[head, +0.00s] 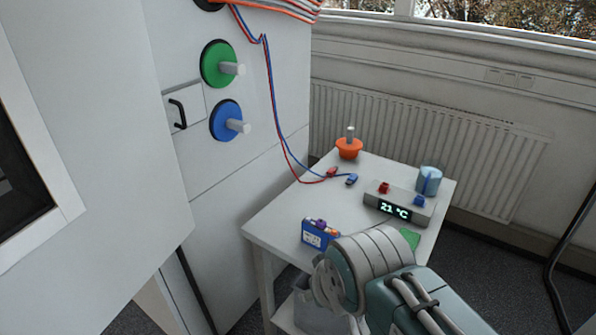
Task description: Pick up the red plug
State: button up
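The red plug (332,172) lies on the white table (285,218) near its back left edge, at the end of a red cable. The blue plug (351,180) lies close beside it to the right, on a blue cable. Nothing holds the red plug. My arm (375,265) reaches in from the bottom right, in front of the table's near edge. I see only arm links; my gripper's fingers do not show.
A display box (398,207) reading 21 °C has red and blue sockets. An orange holder (348,150), a blue cylinder (429,181) and a blue battery pack (320,234) stand on the table. The cables hang from the white cabinet (285,90). The table's middle left is clear.

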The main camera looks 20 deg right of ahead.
aim_at(333, 170)
jog(key=i+j+u, duration=0.2)
jog(key=i+j, duration=0.2)
jog(key=i+j+z, duration=0.2)
jog(key=z, duration=0.25)
jog(key=i+j+z, duration=0.15)
jog(key=z, duration=0.3)
jog(key=j, duration=0.1)
